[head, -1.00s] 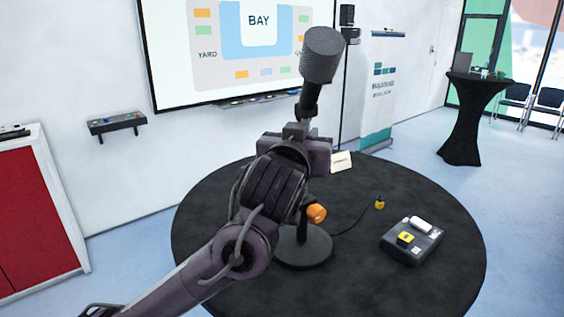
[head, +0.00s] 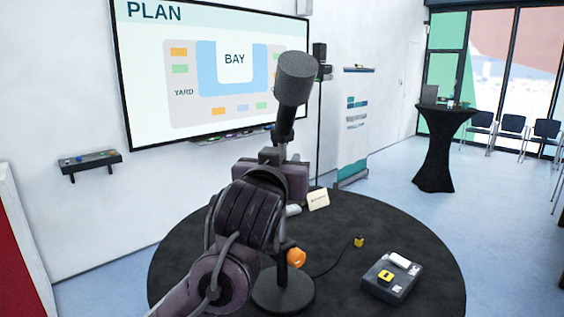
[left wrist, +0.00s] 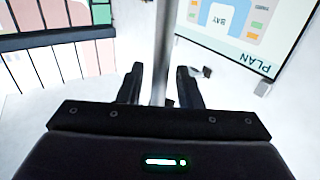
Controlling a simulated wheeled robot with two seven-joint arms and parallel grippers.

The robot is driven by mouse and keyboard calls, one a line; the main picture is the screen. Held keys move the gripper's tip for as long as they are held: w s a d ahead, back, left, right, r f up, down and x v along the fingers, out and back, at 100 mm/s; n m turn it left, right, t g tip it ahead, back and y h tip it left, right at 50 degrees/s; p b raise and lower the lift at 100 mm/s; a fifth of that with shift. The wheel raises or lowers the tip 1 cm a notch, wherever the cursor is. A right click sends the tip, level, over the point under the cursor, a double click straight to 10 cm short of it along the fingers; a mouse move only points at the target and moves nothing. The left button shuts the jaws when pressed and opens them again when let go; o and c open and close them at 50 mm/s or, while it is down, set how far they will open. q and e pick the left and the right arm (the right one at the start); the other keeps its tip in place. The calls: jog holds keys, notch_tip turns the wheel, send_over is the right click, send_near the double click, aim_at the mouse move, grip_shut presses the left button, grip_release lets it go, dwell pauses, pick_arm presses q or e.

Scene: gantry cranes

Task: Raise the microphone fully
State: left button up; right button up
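The microphone (head: 296,78) has a grey mesh head and a black neck. It stands tilted slightly right on a post with a round black base (head: 282,291) and an orange knob (head: 296,257). My left gripper (head: 284,160) is at the neck below the head and appears shut on it. In the left wrist view, the two dark fingers (left wrist: 161,85) are close together on either side of the grey post (left wrist: 162,40). The exact contact is hidden by the gripper body. My right gripper is not in view.
The round black table (head: 420,240) carries a dark box (head: 390,279), a small yellow item (head: 359,242) and a white card (head: 318,199). A wall screen (head: 215,75) and a banner (head: 356,125) stand behind.

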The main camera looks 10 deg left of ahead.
pick_arm(q)
jog(key=s+b, duration=0.4)
jog(key=s, duration=0.3)
jog(key=shift+s+a, duration=0.3)
jog(key=shift+s, duration=0.05)
